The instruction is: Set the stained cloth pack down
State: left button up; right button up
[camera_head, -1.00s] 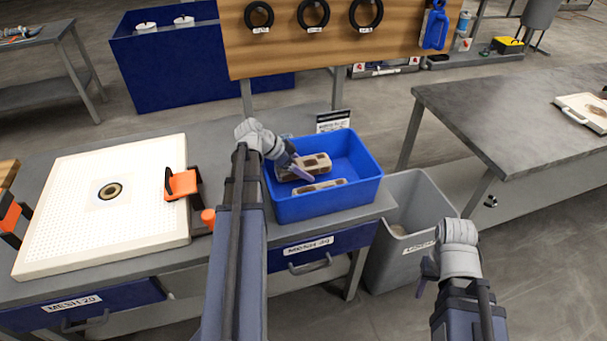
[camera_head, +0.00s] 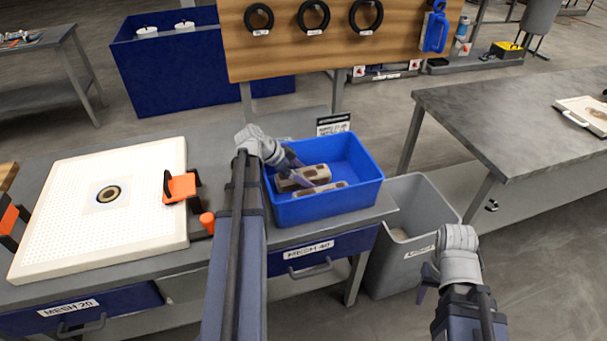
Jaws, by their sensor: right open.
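Two beige packs with brown stains are in the blue bin (camera_head: 352,195) on the bench. The larger stained cloth pack (camera_head: 317,172) is at the back left of the bin, and a narrower pack (camera_head: 330,190) is in front of it. My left gripper (camera_head: 300,172) reaches over the bin's left wall, with its fingers at the larger pack. The wrist and the view angle hide whether the fingers grip it. My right gripper (camera_head: 422,283) is open and empty, beside the grey waste bin, low on the right.
A white perforated plate (camera_head: 60,220) with a ringed hole lies left, beside an orange clamp (camera_head: 180,188). A grey bin (camera_head: 412,215) stands right of the bench. A second table (camera_head: 500,110) is at right. A pegboard with black rings stands behind.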

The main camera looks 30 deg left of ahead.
pick_arm(q)
jog(key=shift+r, duration=0.1)
jog(key=shift+r+p, duration=0.3)
jog(key=shift+p, duration=0.1)
jog(key=p+v, duration=0.8)
jog(key=v, duration=0.3)
jog(key=shift+w+d+r+p, duration=0.15)
jog(key=shift+d+r+p, duration=0.1)
jog(key=shift+p, duration=0.1)
jog(key=shift+s+a+r+p, duration=0.4)
